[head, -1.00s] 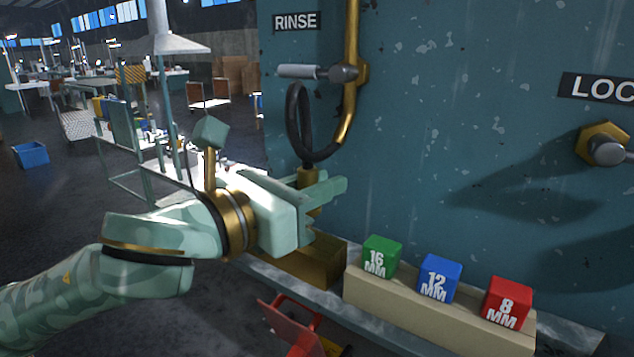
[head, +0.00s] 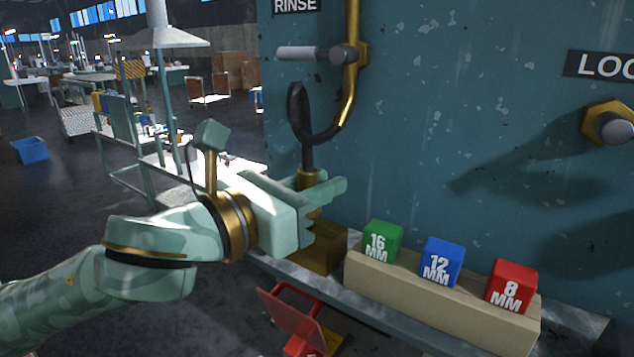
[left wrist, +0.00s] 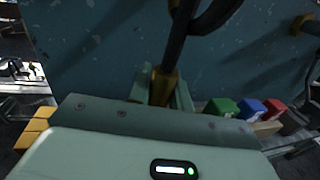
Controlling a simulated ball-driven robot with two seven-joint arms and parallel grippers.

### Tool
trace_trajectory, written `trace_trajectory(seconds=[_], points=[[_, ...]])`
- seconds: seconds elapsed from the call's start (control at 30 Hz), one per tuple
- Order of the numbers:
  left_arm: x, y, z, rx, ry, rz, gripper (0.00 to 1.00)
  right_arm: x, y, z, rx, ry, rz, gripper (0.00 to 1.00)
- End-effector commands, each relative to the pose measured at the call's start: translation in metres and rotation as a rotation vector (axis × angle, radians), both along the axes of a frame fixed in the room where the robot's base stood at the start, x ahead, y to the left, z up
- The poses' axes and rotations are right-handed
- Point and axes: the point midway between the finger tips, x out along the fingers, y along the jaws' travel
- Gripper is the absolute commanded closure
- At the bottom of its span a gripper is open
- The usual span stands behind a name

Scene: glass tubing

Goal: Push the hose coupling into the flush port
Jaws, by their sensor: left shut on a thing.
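My left gripper (head: 318,188) is shut on the brass hose coupling (head: 307,179), which is upright with its lower part hidden by the fingers. A black hose (head: 295,110) rises from the coupling, loops and joins a brass pipe (head: 352,80) on the teal panel. The left wrist view also shows the coupling (left wrist: 163,86) between the fingers, with the hose (left wrist: 177,48) above. A dark brass block (head: 322,250) sits on the ledge just below the gripper. I cannot tell whether it is the flush port; no port opening shows. My right gripper is not in view.
Green (head: 382,240), blue (head: 441,262) and red (head: 512,286) size blocks stand on a beige strip (head: 430,302) to the right. A grey handle (head: 312,53) sticks out beside the pipe. A red cart-like object (head: 290,312) is below.

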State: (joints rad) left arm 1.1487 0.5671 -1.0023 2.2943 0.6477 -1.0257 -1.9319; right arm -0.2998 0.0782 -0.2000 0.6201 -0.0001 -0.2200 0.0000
Motion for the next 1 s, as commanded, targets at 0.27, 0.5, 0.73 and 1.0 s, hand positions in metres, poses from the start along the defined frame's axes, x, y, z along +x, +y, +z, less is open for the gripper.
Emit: trace_trajectory(seconds=[0.27, 0.5, 0.73, 1.0], points=[[0.0, 0.0, -0.008, 0.0, -0.001, 0.0, 1.0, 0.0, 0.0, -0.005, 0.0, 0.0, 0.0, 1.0], [0.0, 0.0, -0.014, 0.001, -0.001, 0.0, 1.0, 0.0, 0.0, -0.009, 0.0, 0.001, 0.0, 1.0], [0.0, 0.0, -0.02, 0.0, 0.0, 0.0, 1.0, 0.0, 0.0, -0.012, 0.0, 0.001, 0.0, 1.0], [0.0, 0.0, -0.018, 0.0, 0.0, 0.0, 0.54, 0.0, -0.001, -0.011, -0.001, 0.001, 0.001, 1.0]])
